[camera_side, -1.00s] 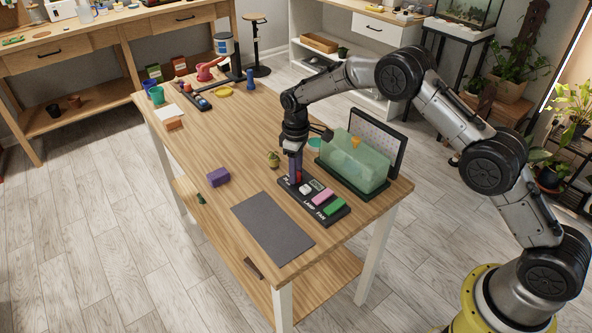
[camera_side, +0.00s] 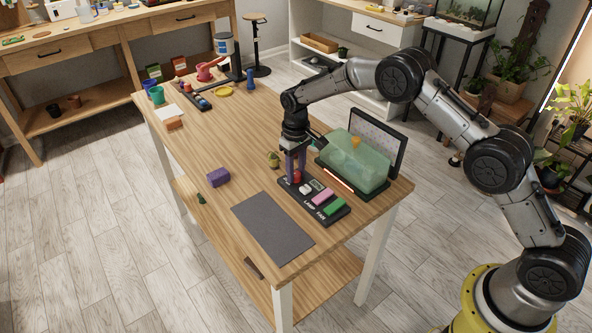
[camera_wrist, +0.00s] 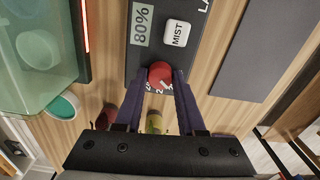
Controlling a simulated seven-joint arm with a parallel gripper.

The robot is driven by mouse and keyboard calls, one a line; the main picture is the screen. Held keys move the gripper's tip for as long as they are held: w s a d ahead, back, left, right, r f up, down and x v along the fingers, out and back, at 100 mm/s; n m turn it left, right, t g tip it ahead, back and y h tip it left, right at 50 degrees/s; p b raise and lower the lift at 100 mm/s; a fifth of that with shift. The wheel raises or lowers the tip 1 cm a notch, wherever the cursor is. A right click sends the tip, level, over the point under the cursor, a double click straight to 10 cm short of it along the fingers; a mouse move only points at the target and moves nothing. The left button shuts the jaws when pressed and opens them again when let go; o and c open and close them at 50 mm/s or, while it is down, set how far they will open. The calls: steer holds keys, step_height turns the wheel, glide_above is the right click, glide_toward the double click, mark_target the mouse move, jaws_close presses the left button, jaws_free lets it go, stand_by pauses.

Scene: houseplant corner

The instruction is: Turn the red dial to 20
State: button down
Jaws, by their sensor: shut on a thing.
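The red dial (camera_wrist: 160,74) sits at the end of a dark control panel (camera_wrist: 141,60) on the wooden table. My gripper (camera_wrist: 159,78) has its two purple fingers closed on the dial, one on each side. In the side view the red dial (camera_side: 297,177) shows between the fingers of my gripper (camera_side: 294,179), which points down at the panel.
A white MIST button (camera_wrist: 177,33) is close to the dial. Pink (camera_side: 322,197) and green (camera_side: 334,207) buttons are farther along. A translucent green case (camera_side: 355,165) stands behind the panel, with a glowing orange strip (camera_side: 335,178) along its front. A small cactus (camera_side: 272,159) is near my gripper.

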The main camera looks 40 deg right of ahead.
mark_target(296, 174)
steer(key=shift+r, duration=0.1)
steer(key=c, duration=0.5)
jaws_free()
step_height(296, 174, up, 14)
stand_by(0.3)
